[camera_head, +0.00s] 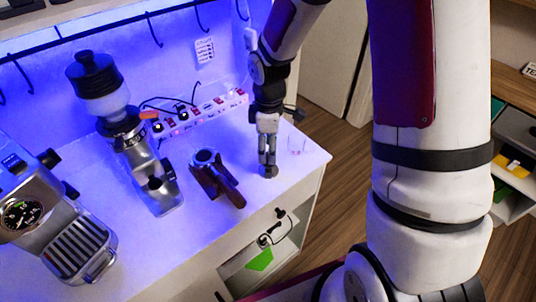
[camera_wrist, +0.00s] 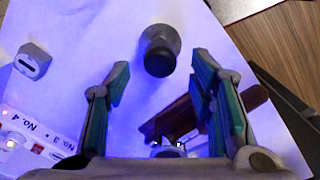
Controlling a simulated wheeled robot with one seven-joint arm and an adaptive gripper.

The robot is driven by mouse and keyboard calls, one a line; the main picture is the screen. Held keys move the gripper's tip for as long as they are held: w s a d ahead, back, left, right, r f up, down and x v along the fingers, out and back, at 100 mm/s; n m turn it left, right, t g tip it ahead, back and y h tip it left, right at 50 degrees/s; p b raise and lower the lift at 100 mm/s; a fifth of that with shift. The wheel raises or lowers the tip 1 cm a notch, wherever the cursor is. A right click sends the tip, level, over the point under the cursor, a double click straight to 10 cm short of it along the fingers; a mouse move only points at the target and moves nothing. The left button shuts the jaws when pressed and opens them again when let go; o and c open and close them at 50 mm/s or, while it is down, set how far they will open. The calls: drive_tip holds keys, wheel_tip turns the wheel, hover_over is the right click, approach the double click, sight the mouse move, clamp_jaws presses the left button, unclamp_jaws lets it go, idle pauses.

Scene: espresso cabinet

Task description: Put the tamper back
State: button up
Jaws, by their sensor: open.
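The tamper (camera_wrist: 160,51) is a dark, round-topped piece with a grey body, standing on the white counter. In the head view the tamper (camera_head: 268,172) shows just below my fingertips, partly covered by them. My gripper (camera_head: 267,160) points down over the counter. In the wrist view my gripper (camera_wrist: 162,67) is open, its two teal-lined fingers apart and empty, with the tamper seen between and beyond the tips. I cannot tell the exact height gap.
A grinder (camera_head: 130,135) and an espresso machine (camera_head: 62,225) stand to the left. A power strip (camera_head: 200,115) with cables lies along the back wall. The counter's front (camera_head: 225,245) is clear.

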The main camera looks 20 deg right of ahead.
drive_tip(key=s+r+m+t+h, duration=0.1)
drive_tip(key=s+r+m, duration=0.25)
drive_tip(key=r, duration=0.65)
drive_tip(key=s+r+m+t, duration=0.2)
drive_tip(key=s+r, duration=0.2)
drive_tip(key=r, duration=0.6)
drive_tip(key=s+r+m+t, duration=0.1)
drive_tip(key=s+r+m, duration=0.2)
drive_tip(key=s, duration=0.3)
drive_tip(key=s+r+m+t+y, duration=0.1)
drive_tip(key=s+r+m, duration=0.2)
drive_tip(key=s+m, duration=0.1)
drive_tip(key=shift+s+r+t, duration=0.3)
drive_tip(key=shift+s, duration=0.6)
drive_tip(key=shift+b, duration=0.3)
drive_tip(key=shift+w+f+b, duration=0.55)
drive_tip(key=shift+w, duration=0.05)
